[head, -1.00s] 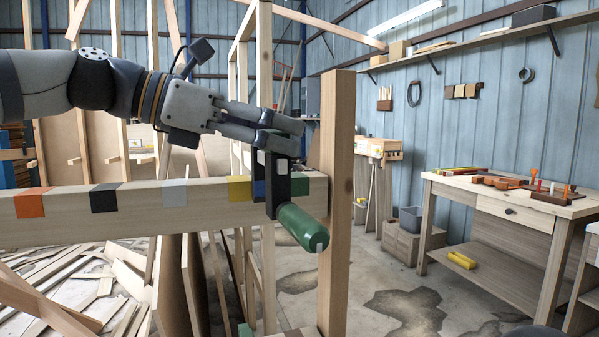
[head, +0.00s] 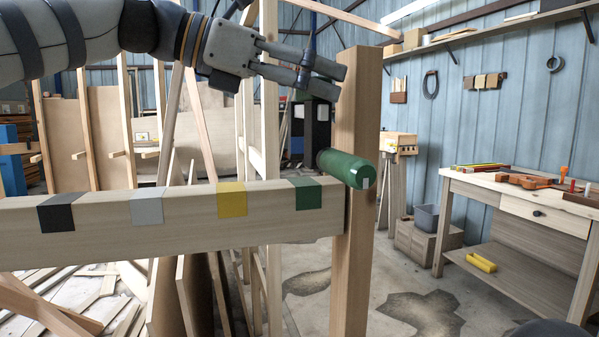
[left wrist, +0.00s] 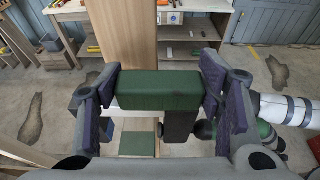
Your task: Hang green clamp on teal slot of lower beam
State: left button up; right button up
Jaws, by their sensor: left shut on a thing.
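The green clamp has a dark frame (head: 311,125) and a green cylindrical handle (head: 345,167). My left gripper (head: 339,82) is shut on the clamp's upper part. In the left wrist view a green block of the clamp (left wrist: 158,90) sits between the finger pads (left wrist: 160,86). The clamp is above the right end of the lower beam (head: 180,237), its handle just over the top edge near the post. The beam carries black, pale grey (head: 147,206), yellow (head: 231,200) and green (head: 306,193) bands. I cannot tell for certain which band is the teal slot. My right gripper is out of view.
An upright wooden post (head: 357,250) stands at the beam's right end, close to the clamp. Loose timber lies at the lower left. A workbench (head: 520,195) with tools stands at the right. The space above the beam's left part is free.

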aim_at(311, 152)
pick_arm(q)
notch_tip(311, 152, down, 8)
jog(key=shift+r, duration=0.1)
jog(key=shift+w+f, duration=0.1)
jog(key=shift+f, duration=0.55)
jog(key=o, duration=1.3)
jog(key=shift+w+f, duration=0.1)
jog(key=shift+f, duration=0.1)
jog(key=shift+o, duration=0.2)
